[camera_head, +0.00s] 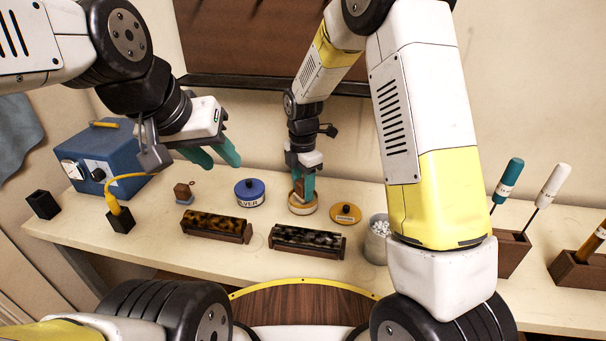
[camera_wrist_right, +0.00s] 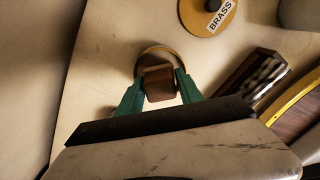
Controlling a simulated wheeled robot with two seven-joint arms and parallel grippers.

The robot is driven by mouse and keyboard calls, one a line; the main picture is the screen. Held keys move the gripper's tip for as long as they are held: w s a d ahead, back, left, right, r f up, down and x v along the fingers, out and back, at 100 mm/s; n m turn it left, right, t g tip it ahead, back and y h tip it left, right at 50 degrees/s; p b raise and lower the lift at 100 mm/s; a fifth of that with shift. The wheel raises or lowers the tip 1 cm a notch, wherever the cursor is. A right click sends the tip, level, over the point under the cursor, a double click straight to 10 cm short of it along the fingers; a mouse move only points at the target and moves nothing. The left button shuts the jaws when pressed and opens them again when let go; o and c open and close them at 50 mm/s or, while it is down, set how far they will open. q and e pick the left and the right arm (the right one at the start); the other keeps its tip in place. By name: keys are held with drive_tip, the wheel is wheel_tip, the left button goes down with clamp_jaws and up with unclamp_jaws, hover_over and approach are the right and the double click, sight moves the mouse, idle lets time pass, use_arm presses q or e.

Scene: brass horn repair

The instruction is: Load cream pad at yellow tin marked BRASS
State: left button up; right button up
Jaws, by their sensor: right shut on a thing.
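My right gripper (camera_head: 303,186) points down and is shut on a brown wooden block (camera_wrist_right: 160,83), likely the pad's handle. Any cream pad face under the block is hidden. The block is at the mouth of an open yellow tin (camera_head: 303,208), whose round rim also shows in the right wrist view (camera_wrist_right: 157,52). I cannot tell whether the block touches what is inside. The yellow lid marked BRASS (camera_wrist_right: 208,14) lies flat beside the tin, and shows in the head view (camera_head: 345,214). My left gripper (camera_head: 214,158) is open and empty, above the table at left.
A blue tin marked SILVER (camera_head: 249,192) stands left of the yellow tin. Two dark wooden racks (camera_head: 215,226) (camera_head: 307,242) lie in front. A grey cup (camera_head: 376,243) stands right, and a blue box (camera_head: 100,160) at far left.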

sight(303, 182)
drive_tip(key=shift+r, duration=3.25)
